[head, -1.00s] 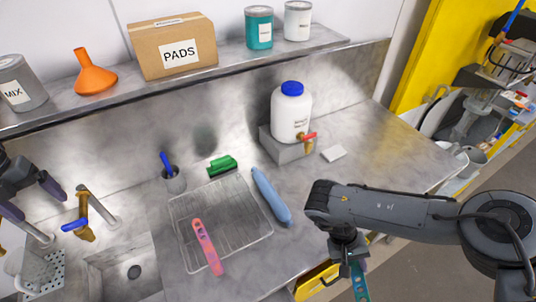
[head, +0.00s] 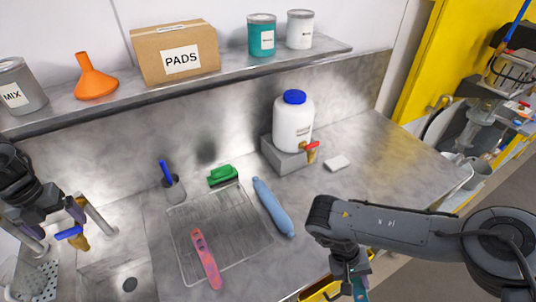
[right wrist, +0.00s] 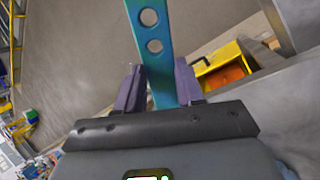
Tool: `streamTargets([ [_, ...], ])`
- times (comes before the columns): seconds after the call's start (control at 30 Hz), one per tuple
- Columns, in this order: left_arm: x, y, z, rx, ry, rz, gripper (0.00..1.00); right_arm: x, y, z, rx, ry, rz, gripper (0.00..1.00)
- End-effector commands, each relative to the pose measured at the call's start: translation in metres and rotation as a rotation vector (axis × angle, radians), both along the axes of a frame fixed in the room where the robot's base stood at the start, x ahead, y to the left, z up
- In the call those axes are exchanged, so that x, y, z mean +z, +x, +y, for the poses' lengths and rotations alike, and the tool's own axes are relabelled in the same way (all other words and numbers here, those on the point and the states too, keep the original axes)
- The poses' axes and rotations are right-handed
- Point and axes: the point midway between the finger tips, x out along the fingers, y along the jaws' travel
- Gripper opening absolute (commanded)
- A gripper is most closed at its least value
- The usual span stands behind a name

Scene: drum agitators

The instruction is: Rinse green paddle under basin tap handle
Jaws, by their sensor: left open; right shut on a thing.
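The green paddle (right wrist: 160,70), a teal strip with round holes, is held between the purple fingers of my right gripper (right wrist: 160,88) in the right wrist view. In the head view the right gripper (head: 350,282) is low, beyond the counter's front edge, and only a bit of the paddle (head: 359,291) shows at the bottom edge. The basin (head: 128,283) is at lower left. Its brass tap (head: 80,241) has a blue handle (head: 68,233). My left gripper (head: 62,213) is open just above and behind the handle; whether they touch is unclear.
A red paddle (head: 206,262) lies on the wire rack (head: 180,238) right of the basin. A white jug (head: 293,122) stands behind. The right counter is mostly clear.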

Motion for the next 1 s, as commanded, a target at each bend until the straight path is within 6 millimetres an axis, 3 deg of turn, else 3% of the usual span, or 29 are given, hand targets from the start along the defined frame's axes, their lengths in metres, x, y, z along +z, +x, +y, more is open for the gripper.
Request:
streamTargets([
  [0.23, -0.021, 0.0, 0.0, 0.0, -0.001, 0.001, 0.94, 0.0, 0.0, 0.0, 0.0, 0.0, 0.0, 0.07],
  [0.6, -0.024, 0.0, 0.0, 0.0, -0.001, 0.001, 0.94, 0.0, 0.0, 0.0, 0.0, 0.0, 0.0, 0.07],
  [0.9, -0.024, 0.0, 0.0, 0.0, 0.0, 0.0, 0.48, 0.0, 0.0, 0.0, 0.0, 0.0, 0.0, 0.07],
  [1.0, -0.024, 0.0, 0.0, 0.001, 0.0, 0.0, 0.38, 0.0, 0.0, 0.0, 0.0, 0.0, 0.0, 0.07],
])
